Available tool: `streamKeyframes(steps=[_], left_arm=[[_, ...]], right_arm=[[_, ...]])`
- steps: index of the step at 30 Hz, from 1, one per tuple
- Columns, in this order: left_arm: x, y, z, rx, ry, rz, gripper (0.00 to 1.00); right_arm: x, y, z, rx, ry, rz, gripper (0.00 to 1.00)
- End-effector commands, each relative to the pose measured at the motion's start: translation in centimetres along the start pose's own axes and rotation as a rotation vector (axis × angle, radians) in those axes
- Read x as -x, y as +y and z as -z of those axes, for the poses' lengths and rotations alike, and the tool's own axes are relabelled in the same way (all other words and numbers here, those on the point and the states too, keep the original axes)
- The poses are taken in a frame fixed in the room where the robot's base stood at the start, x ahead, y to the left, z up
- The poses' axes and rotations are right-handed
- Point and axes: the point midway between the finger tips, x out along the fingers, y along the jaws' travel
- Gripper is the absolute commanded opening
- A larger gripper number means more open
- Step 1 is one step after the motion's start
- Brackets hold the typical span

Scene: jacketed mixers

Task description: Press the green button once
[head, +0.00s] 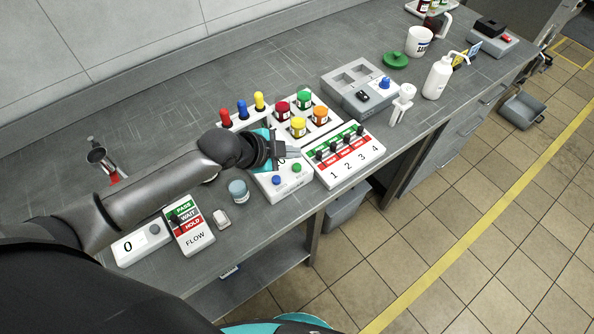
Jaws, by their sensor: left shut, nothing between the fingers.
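A small green button (297,168) sits on the sloped front of a white box (283,191), to the right of a small blue button (276,181). My left gripper (298,152) is shut and empty. It reaches in from the left over the back part of this box and hides much of its top. Its fingertips are just behind the green button in the picture. I cannot tell how high they are above the box. The green button is in plain sight. My right gripper is not in view.
Right of the box stands a white panel (352,168) numbered 1 to 4 with black switches. Behind are several coloured jars, including a green one (304,98), and red, blue and yellow knobs (242,109).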

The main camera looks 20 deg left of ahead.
Motion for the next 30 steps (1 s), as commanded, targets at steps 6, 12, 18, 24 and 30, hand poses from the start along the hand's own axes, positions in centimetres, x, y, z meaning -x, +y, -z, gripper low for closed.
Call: streamKeyframes(steps=[6,12,18,24,30], left_arm=[[-1.46,1.04,-1.07,0.001,-0.001,0.0,0.0],[-1.46,1.04,-1.06,0.0,0.0,0.0,0.0],[-1.45,1.03,-1.06,0.0,-0.001,0.0,0.0],[-1.45,1.03,-1.06,0.0,-0.001,0.0,0.0],[-1.45,1.03,-1.07,0.0,-0.001,0.0,0.0]], right_arm=[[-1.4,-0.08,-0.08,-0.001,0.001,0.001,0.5],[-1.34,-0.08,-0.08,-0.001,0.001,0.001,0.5],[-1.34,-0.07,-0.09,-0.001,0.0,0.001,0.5],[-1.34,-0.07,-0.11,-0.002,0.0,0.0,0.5],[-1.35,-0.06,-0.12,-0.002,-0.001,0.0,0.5]])
